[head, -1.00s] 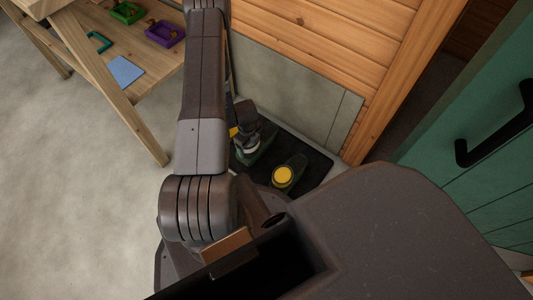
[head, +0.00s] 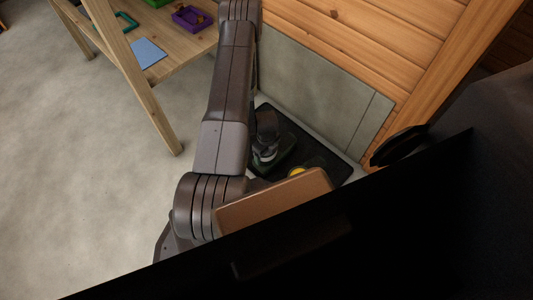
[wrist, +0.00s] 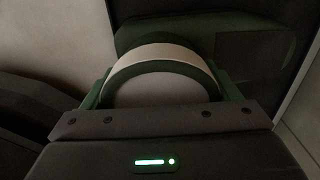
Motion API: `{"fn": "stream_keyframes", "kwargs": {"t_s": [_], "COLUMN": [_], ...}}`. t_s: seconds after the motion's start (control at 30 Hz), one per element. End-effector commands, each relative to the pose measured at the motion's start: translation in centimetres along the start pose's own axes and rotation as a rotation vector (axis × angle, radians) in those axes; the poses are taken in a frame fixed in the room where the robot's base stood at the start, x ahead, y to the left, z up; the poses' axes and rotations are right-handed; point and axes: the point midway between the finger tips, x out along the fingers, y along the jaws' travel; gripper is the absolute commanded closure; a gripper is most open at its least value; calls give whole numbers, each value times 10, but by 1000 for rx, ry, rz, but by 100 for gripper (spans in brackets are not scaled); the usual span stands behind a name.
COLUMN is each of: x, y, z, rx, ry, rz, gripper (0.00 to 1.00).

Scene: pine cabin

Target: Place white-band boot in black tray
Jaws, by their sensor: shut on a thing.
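The black tray (head: 322,152) lies on the floor against the grey wall panel. My gripper (head: 266,128) is low over its left part in the head view, partly behind my arm. In the wrist view my gripper (wrist: 163,88) is shut on the white-band boot, a dark green boot (wrist: 222,72) with a pale band (wrist: 160,56) around its round top. The boot also shows dimly under the gripper in the head view (head: 264,157). It looks upright at the tray; whether its sole touches the tray is hidden.
A yellow-topped thing (head: 297,171) stands in the tray to the right, mostly hidden by my body. A wooden bench (head: 160,50) with a blue sheet (head: 148,53) and a purple tray (head: 192,18) is at upper left. The concrete floor (head: 80,170) at left is clear.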

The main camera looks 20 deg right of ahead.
Motion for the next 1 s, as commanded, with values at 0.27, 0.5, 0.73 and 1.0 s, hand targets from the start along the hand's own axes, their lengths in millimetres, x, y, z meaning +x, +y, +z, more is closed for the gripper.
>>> {"fn": "stream_keyframes", "kwargs": {"t_s": [0.27,0.5,0.73,1.0], "x": [2,1,-24,-71], "y": [0,0,0,0], "z": [0,0,0,0], "rx": [1,0,0,1], "ry": [0,0,0,0], "rz": [0,0,0,0], "gripper": [0,0,0,0]}}
